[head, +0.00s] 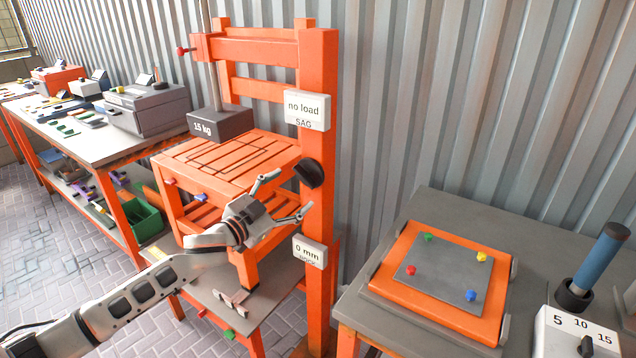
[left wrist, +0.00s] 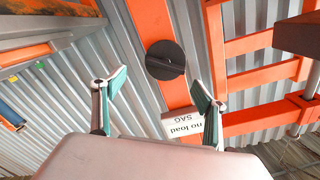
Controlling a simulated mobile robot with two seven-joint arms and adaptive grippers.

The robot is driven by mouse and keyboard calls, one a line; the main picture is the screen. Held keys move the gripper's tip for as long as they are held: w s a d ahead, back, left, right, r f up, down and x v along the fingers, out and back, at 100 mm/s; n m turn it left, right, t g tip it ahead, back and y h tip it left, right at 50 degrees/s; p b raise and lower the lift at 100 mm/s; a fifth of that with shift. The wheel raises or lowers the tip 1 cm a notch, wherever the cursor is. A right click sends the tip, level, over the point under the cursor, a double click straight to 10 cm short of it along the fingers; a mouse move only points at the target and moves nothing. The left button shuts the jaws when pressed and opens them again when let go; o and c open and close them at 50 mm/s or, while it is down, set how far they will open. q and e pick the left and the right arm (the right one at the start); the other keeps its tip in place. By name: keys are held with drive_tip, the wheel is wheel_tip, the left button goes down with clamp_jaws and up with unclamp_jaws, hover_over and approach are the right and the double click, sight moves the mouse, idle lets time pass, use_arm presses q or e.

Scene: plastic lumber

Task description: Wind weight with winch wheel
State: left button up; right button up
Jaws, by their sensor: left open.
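The winch wheel is a black round disc (head: 309,173) on the right orange post of the test frame (head: 319,75). In the left wrist view the wheel (left wrist: 165,60) shows beyond the fingertips, roughly between them. The weight is a dark grey block (head: 221,124) marked "15 kg", hanging from a rod above the slatted orange platform (head: 222,160). A dark block at the right edge of the left wrist view (left wrist: 298,36) looks like it. My left gripper (head: 291,194) is open and empty, just below and left of the wheel, apart from it. My right gripper is not in view.
White signs on the post read "no load SAG" (head: 307,110) and "0 mm" (head: 310,252). A grey table at right holds an orange-framed plate (head: 438,275) and a blue-handled tool (head: 598,262). A workbench (head: 95,140) stands at left. A corrugated wall is behind.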

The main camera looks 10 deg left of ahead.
sight(303, 178)
use_arm(q)
drive_tip(key=shift+m, duration=0.3)
drive_tip(key=x, duration=0.7)
drive_tip(key=shift+w+a+r, duration=0.2)
drive_tip(key=shift+w+a, duration=0.05)
drive_tip(key=shift+w, duration=0.3)
drive_tip(key=c, duration=0.9)
